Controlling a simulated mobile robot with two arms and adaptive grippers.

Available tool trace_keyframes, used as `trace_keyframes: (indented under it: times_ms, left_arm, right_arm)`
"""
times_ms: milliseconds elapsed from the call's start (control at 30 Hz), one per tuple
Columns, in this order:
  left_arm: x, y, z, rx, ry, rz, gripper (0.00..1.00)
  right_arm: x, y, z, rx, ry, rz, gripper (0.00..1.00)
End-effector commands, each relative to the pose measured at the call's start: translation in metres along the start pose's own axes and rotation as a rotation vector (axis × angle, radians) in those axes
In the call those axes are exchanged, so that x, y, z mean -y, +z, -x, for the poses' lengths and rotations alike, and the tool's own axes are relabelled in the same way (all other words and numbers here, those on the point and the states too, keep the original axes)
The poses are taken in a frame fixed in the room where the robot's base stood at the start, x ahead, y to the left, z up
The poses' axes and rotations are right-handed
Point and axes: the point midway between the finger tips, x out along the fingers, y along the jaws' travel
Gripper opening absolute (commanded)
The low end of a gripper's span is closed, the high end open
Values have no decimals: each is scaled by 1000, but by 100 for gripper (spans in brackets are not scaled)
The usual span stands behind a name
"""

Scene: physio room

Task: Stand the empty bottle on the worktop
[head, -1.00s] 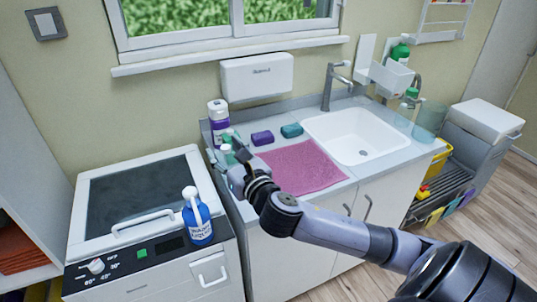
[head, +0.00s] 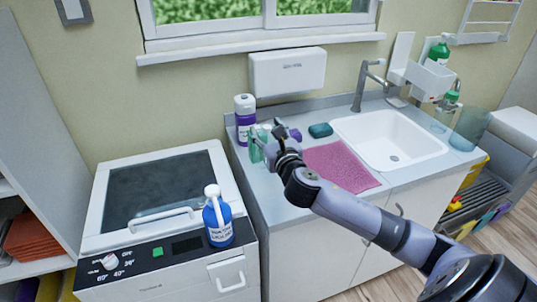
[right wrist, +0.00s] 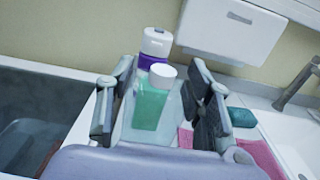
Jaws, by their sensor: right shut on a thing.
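A clear bottle with a white cap and a green label or content shows between the fingers of my right gripper in the right wrist view (right wrist: 152,105). In the head view the bottle (head: 257,149) is at the left end of the worktop (head: 278,205), partly hidden by my right gripper (head: 273,143). The right gripper is shut on the bottle. My left gripper is not in view.
A purple bottle with a white cap (head: 245,120) stands close behind. A pink cloth (head: 340,167), a teal sponge (head: 320,130) and the sink (head: 388,140) lie to the right. A lidded machine (head: 165,190) with a blue jug (head: 217,220) on it stands at the left.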

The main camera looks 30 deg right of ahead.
Motion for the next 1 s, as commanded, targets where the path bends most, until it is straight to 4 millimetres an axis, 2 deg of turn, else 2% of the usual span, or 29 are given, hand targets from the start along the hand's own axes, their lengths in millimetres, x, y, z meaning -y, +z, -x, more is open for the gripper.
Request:
trace_keyframes:
  times_ms: [33,267,500,900,933,1000]
  left_arm:
    - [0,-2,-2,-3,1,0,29]
    - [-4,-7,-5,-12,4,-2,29]
    - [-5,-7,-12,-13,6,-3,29]
    - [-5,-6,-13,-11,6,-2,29]
    - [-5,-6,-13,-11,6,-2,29]
    - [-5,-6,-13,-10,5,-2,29]
  right_arm:
    - [0,-12,0,-4,-2,-1,20]
    - [0,-32,0,0,0,0,20]
    - [0,-66,0,0,-1,0,19]
    - [0,-72,0,1,0,1,20]
    - [0,-72,0,1,0,0,49]
    - [0,-71,0,1,0,0,53]
